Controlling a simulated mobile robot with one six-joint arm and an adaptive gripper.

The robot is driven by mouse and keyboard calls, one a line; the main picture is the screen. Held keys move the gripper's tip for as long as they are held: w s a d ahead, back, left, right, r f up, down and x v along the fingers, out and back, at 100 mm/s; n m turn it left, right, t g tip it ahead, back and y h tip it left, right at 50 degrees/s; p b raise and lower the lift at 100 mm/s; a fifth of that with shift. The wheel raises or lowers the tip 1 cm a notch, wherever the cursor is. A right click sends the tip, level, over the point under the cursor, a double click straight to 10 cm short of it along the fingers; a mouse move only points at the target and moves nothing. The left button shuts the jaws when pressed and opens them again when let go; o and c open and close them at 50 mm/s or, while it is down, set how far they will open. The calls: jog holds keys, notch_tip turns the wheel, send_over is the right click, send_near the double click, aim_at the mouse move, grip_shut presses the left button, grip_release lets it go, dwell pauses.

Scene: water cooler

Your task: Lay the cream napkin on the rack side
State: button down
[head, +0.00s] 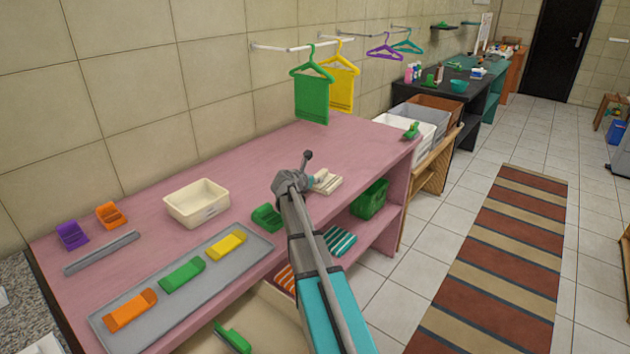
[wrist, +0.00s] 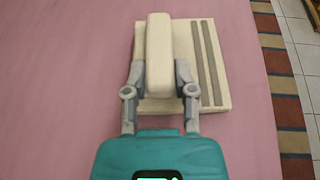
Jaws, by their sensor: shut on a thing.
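The cream napkin (wrist: 182,60) is a flat cream square with two grey stripes and a raised cream bar on its left part. In the head view the napkin (head: 329,187) is at the right part of the pink counter (head: 262,165), partly hidden by my arm. My gripper (wrist: 160,80) is shut on the raised bar, one finger on each side; in the head view my gripper (head: 312,181) is mostly hidden. The napkin lies level at or just above the counter; I cannot tell if it touches. No part is clearly identifiable as the rack side.
A cream bin (head: 197,204) and a grey tray (head: 110,332) with coloured holders stand to the left. A green holder (head: 267,217) is near the front edge. Green (head: 312,98) and yellow (head: 341,88) cloths hang above the back.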

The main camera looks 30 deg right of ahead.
jog(key=shift+f, duration=0.25)
jog(key=shift+c, duration=2.2)
grip_release()
jog(key=shift+r, duration=0.1)
jog(key=p+v, duration=0.1)
jog(key=v, duration=0.3)
jog(key=p+v, duration=0.2)
jog(key=v, duration=0.2)
jog(key=p+v, duration=0.2)
jog(key=v, duration=0.2)
jog(key=shift+s+r, duration=0.3)
jog(key=shift+r, duration=0.05)
jog(key=shift+s+a+r, duration=0.15)
jog(key=shift+s+a, duration=0.1)
jog(key=shift+a, duration=0.35)
